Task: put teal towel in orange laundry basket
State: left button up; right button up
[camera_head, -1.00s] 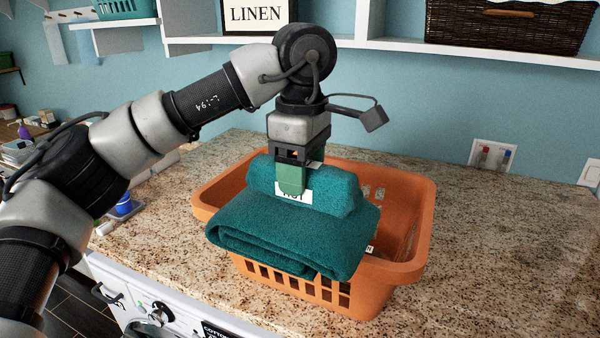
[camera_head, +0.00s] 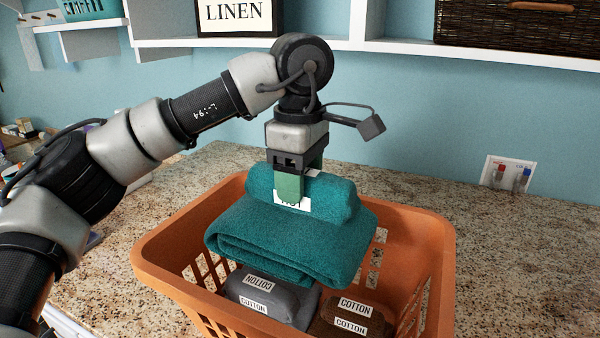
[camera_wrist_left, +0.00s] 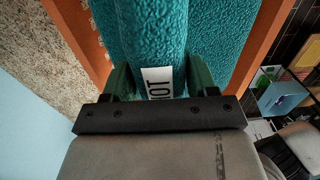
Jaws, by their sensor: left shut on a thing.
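The folded teal towel (camera_head: 290,238) hangs from my left gripper (camera_head: 298,190), which is shut on its upper roll beside a white label. The towel is over the orange laundry basket (camera_head: 160,262), within its rim outline, and covers part of the basket's inside. In the left wrist view, the towel (camera_wrist_left: 215,40) runs between the green fingers of my left gripper (camera_wrist_left: 158,82). The orange rim (camera_wrist_left: 255,45) shows on both sides of it. My right gripper is not in view.
Grey folded cloth (camera_head: 262,295) and brown folded cloth (camera_head: 350,318), both labelled COTTON, lie in the basket below the towel. The basket is on a granite counter (camera_head: 520,260). A shelf (camera_head: 400,50) with a dark wicker basket (camera_head: 520,22) is above.

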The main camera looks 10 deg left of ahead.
pick_arm(q)
jog(key=f+b, duration=0.1)
jog(key=f, duration=0.2)
jog(key=w+f+b, duration=0.1)
jog(key=f+b, duration=0.1)
jog(key=f, duration=0.1)
jog(key=shift+w, duration=0.1)
jog(key=shift+f+b, duration=1.65)
jog(key=shift+f, duration=0.3)
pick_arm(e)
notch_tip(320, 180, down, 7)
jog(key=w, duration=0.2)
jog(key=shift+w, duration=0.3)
pick_arm(q)
jog(key=shift+s, duration=0.2)
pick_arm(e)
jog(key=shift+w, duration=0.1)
pick_arm(q)
jog(key=o, duration=1.5)
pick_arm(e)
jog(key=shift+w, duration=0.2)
pick_arm(q)
jog(key=shift+r, duration=0.1)
